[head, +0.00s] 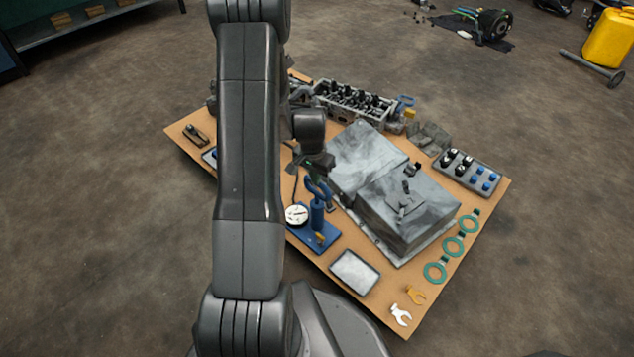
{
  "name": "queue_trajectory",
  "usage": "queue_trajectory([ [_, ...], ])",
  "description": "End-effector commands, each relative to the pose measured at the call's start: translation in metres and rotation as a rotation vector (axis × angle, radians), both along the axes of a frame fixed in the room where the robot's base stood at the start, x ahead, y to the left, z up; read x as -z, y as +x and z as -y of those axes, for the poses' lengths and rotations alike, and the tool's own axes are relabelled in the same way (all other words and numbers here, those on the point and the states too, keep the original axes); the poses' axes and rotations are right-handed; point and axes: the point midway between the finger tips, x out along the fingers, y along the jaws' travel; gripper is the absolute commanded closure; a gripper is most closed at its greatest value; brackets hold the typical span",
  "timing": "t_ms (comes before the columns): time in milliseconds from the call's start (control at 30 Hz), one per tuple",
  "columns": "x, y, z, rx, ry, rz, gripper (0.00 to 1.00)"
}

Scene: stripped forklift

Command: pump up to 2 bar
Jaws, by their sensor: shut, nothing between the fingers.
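A small blue hand pump (317,216) stands upright on a blue base plate near the left front of the brown board. Its blue handle (319,189) is at the top. A round white gauge (296,214) sits left of the pump body; its needle is too small to read. A small yellow part (321,237) is at the pump's foot. My gripper (316,174) is shut and empty, just above the pump handle. I cannot tell whether it touches the handle. My arm hides the board's left part, and a dark hose runs up behind the gripper.
A grey metal block (408,212) stands right of the pump. An empty tray (355,271) lies in front. Green rings (453,246), a tray of black and blue parts (467,172) and a cylinder head (352,103) are also on the board.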

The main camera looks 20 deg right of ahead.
Motion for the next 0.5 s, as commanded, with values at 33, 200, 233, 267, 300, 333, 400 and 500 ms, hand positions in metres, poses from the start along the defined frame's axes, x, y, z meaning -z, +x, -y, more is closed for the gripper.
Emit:
queue_trajectory([
  [33, 0.008, 0.000, 0.000, 0.000, 0.000, 0.000, 1.00],
  [200, 0.030, 0.000, 0.000, 0.000, 0.001, -0.001, 1.00],
  [233, 0.033, 0.000, 0.000, 0.000, 0.001, -0.001, 1.00],
  [267, 0.037, 0.000, 0.000, 0.000, 0.000, -0.001, 1.00],
  [300, 0.042, 0.000, 0.000, -0.001, 0.000, -0.001, 1.00],
  [333, 0.046, 0.000, 0.000, -0.001, 0.001, -0.002, 1.00],
  [400, 0.038, 0.000, 0.000, 0.000, 0.000, -0.001, 1.00],
  [500, 0.038, 0.000, 0.000, 0.000, 0.000, -0.001, 1.00],
])
